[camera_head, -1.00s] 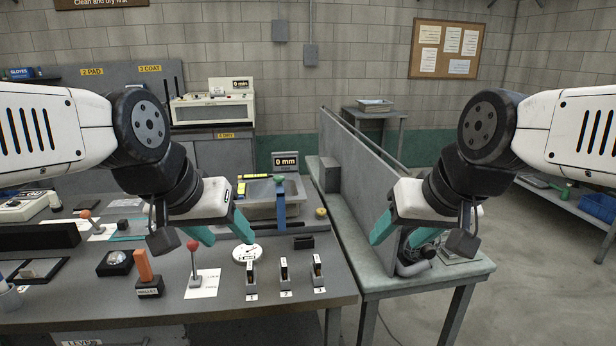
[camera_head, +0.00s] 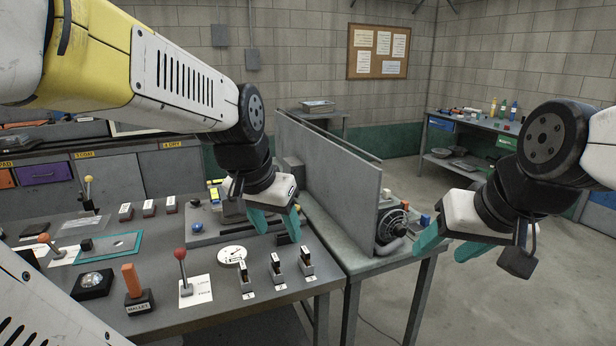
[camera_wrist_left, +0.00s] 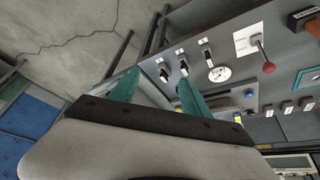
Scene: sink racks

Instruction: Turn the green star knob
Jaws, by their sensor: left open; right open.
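I cannot make out a green star knob in either view. My left gripper (camera_head: 275,222) is open and empty, with teal fingers pointing down over the right back part of the near table (camera_head: 215,305). It hides part of the grey tray area behind it. In the left wrist view its open fingers (camera_wrist_left: 157,92) stand apart, with the table beyond them. My right gripper (camera_head: 449,246) is open and empty, in the air right of the side bench.
A white dial (camera_head: 232,255), several numbered switches including switch 1 (camera_head: 245,282), and a red-ball lever (camera_head: 181,262) stand near the table's front. A tall grey panel (camera_head: 325,190) rises along the side bench, right of my left gripper. Floor at right is free.

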